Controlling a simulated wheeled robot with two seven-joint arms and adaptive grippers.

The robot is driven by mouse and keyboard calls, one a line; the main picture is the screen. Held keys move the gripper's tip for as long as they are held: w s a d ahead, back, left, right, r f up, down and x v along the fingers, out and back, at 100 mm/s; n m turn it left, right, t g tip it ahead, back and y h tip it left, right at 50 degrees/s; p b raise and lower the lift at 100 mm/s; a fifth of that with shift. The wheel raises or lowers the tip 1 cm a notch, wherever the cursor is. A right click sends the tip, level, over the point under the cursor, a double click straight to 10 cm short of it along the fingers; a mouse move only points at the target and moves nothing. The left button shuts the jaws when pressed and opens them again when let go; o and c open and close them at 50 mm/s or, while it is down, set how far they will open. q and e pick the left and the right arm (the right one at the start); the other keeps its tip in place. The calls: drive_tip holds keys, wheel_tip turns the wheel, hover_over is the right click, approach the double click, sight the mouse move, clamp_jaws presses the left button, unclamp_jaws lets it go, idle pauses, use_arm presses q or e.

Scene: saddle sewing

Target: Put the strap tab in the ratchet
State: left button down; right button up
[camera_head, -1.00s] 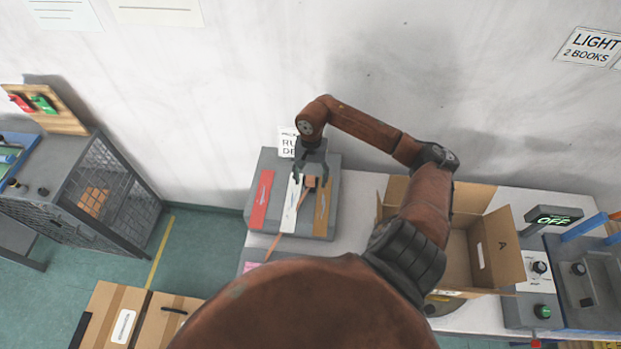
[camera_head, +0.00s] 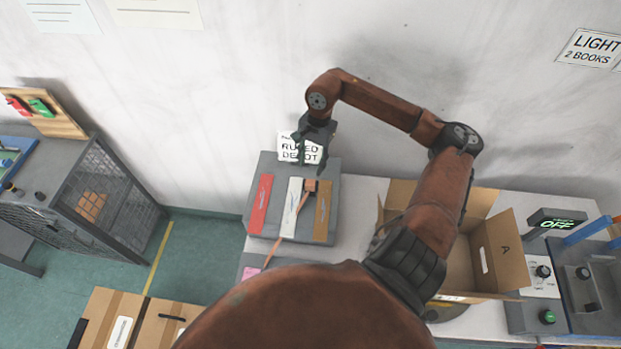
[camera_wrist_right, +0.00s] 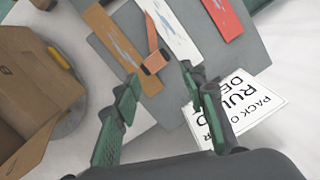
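The strap tab (camera_head: 310,186), a small orange-brown block, lies on the grey board between its white and brown strips. A thin tan strap (camera_head: 285,228) runs from it down across the board. The tab also shows in the right wrist view (camera_wrist_right: 153,63). My right gripper (camera_head: 311,164) is open and empty, just beyond the tab on the wall side. In the right wrist view its two green-padded fingers (camera_wrist_right: 158,80) are wide apart, with the tab ahead of them and apart from them. I cannot make out a ratchet for certain. My left gripper is not in view.
The grey board (camera_head: 335,200) carries red, white and brown strips. A paper sign (camera_head: 300,149) stands behind it. An open cardboard box (camera_head: 500,250) is to the right, under my right arm. A control box (camera_head: 540,275) and mesh cage (camera_head: 105,190) flank the area.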

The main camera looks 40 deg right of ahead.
sight(311, 182)
drive_tip(key=m+p, duration=0.1)
drive_tip(key=m, duration=0.2)
drive_tip(key=s+f+m+t+p, duration=0.1)
drive_tip(key=m, duration=0.1)
drive_tip(key=s+f+m+t+p, duration=0.1)
drive_tip(key=m, duration=0.2)
drive_tip(key=shift+s+d+m+y, duration=0.1)
drive_tip(key=shift+d+m+y, duration=0.1)
drive_tip(key=shift+m+y, duration=0.15)
drive_tip(key=m, duration=0.1)
drive_tip(key=m+t+p, duration=0.1)
drive_tip(key=m, duration=0.3)
drive_tip(key=shift+s+f, duration=0.25)
drive_tip(key=shift+s, duration=0.1)
drive_tip(key=shift+p+x, duration=0.4)
drive_tip(key=shift+x, duration=0.8)
drive_tip(key=p+x, duration=0.2)
drive_tip(key=x, duration=0.3)
drive_tip(key=shift+w+d, duration=0.1)
drive_tip(key=shift+d, duration=0.1)
drive_tip(key=shift+f, duration=0.2)
drive_tip(key=shift+c, duration=0.6)
clamp_jaws()
